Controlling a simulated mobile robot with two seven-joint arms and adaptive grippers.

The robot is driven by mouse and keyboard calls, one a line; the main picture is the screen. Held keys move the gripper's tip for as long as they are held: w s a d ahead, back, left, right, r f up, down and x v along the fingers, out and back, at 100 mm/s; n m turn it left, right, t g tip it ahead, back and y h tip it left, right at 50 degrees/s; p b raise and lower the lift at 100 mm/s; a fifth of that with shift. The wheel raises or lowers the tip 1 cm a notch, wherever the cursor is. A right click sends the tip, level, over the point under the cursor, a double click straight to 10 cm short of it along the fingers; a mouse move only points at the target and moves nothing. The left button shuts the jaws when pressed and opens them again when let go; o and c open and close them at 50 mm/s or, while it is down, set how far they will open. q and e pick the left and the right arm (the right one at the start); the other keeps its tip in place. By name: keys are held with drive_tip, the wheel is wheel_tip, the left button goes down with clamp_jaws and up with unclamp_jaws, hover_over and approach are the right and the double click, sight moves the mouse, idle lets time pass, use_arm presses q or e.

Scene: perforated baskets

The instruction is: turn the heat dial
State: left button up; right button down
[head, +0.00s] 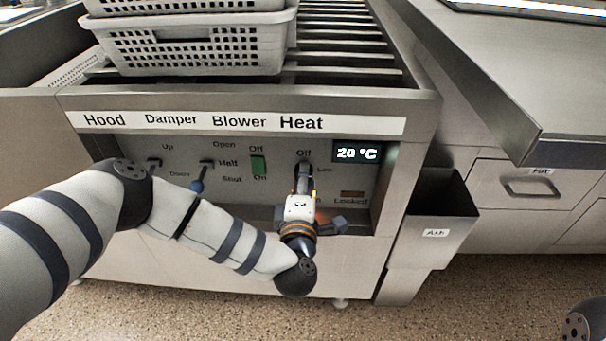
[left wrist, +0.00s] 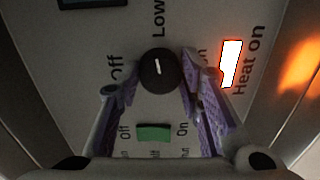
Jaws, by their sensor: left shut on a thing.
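The heat dial (left wrist: 158,70) is a round black knob with a short white mark, standing about upright in the left wrist view. Labels reading "Off" and "Low" are beside it there. In the head view the dial (head: 304,168) sits under the word "Heat", partly hidden by my gripper. My left gripper (head: 303,183) reaches it from below. In the left wrist view the gripper's purple-padded fingers (left wrist: 158,84) stand on either side of the dial and are shut on it. A lamp (left wrist: 231,63) beside "Heat on" is lit white. My right gripper is out of view.
The display (head: 357,152) reads 20 °C. A small "Locked" lamp (head: 352,194) is below it. The blower switch (head: 258,165) and damper lever (head: 197,186) are left of the dial. White perforated baskets (head: 190,48) stand above; an "Ash" bin (head: 440,215) is at right.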

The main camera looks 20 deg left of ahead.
use_arm(q)
drive_tip(key=shift+r+m+p, duration=0.1)
drive_tip(key=shift+m+p, duration=0.3)
drive_tip(key=shift+m, duration=0.4)
drive_tip(key=o, duration=1.2)
drive_tip(key=shift+c, duration=0.2)
drive_tip(key=v, duration=1.2)
